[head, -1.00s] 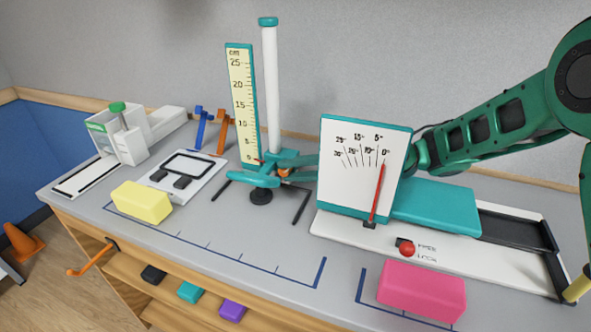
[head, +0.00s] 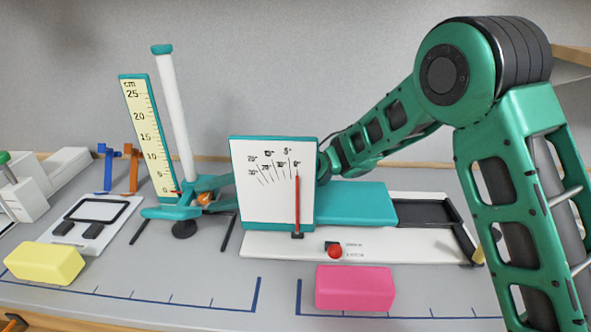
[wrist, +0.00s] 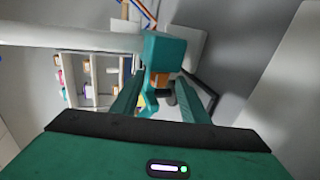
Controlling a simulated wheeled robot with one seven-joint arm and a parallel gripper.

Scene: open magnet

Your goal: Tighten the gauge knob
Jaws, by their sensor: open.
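The height gauge stands at the left in the head view, with a yellow cm scale (head: 146,135), a white post (head: 178,115) and a teal carriage low on it. An orange knob (head: 205,198) sits at the carriage, near the bottom of the scale. My gripper is open; I cannot tell whether a finger touches the knob.
A white dial board (head: 265,210) with a red needle stands right of the gauge, in front of my wrist. A teal plate (head: 350,203), a red knob (head: 335,251), a pink block (head: 355,289) and a yellow block (head: 44,263) are nearby. The front middle of the bench is clear.

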